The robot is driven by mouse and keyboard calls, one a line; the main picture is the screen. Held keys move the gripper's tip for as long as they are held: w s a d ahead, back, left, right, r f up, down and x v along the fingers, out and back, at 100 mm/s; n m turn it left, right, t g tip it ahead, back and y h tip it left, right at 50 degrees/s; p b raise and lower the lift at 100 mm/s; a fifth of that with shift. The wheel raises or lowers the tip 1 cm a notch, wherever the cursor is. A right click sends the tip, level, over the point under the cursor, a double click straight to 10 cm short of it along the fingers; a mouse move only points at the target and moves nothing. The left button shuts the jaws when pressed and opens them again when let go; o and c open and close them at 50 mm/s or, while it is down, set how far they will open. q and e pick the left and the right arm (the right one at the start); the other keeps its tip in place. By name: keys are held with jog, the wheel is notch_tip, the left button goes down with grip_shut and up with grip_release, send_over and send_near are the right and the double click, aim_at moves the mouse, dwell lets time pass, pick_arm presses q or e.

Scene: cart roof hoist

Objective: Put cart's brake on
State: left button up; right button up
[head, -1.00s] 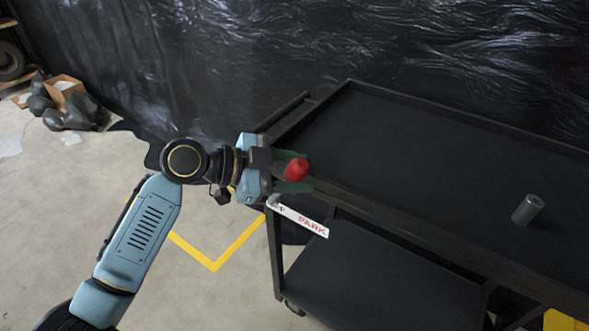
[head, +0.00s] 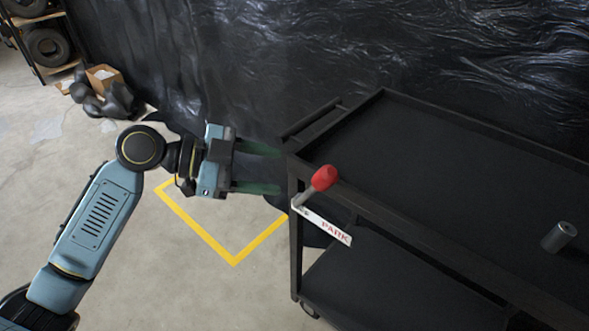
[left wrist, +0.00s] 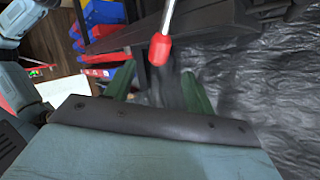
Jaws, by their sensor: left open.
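The black cart (head: 430,222) stands at the right in the head view. Its brake lever has a red knob (head: 325,178) on a grey stem, tilted up to the right above a white label plate (head: 322,223) reading PARK on its right part. My left gripper (head: 279,169) is open and empty, to the left of the knob and apart from it, fingers pointing toward the cart. In the left wrist view the red knob (left wrist: 160,49) shows beyond the green fingertips, between them sideways. My right gripper is not in view.
A grey cylinder (head: 559,237) stands on the cart's top shelf. A yellow floor marking (head: 234,262) lies left of the cart. Black sheeting (head: 330,50) hangs behind. Dark bags and a box (head: 104,92) lie at the far left. The floor around my left arm is clear.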

pick_arm(q)
jog(key=shift+v, duration=1.05)
